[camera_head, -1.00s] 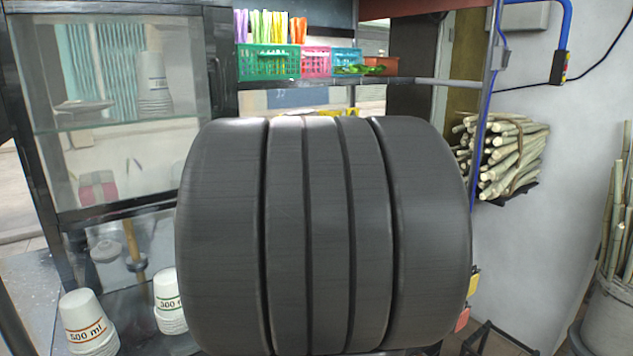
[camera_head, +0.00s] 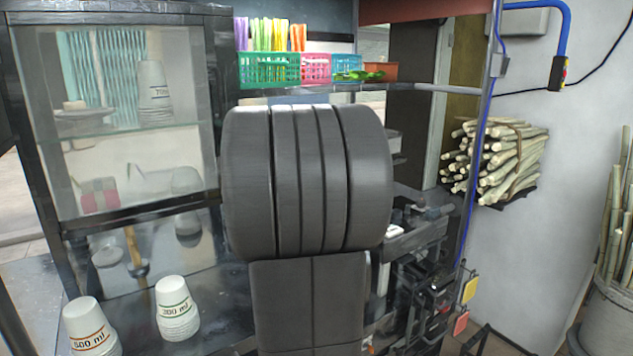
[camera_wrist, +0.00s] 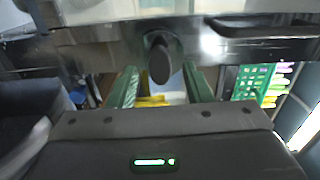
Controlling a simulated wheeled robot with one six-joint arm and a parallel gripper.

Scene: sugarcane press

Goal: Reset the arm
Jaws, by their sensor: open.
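My arm's large dark ribbed link (camera_head: 308,180) fills the middle of the head view, with a second dark link below it. My gripper's jaws are hidden in that view. In the wrist view, the two green fingers of my gripper (camera_wrist: 161,87) stand apart with nothing held between them. A dark rounded knob (camera_wrist: 159,62) on a metal part shows just past the fingertips. I cannot tell how far it is from them.
A glass cabinet (camera_head: 215,120) stands at left, with stacked cups (camera_head: 178,312) on the counter below. Dark machine parts (camera_head: 425,235) stand right of my arm. A shelf above holds a green basket (camera_head: 268,68). Sugarcane (camera_head: 505,160) hangs on the right wall.

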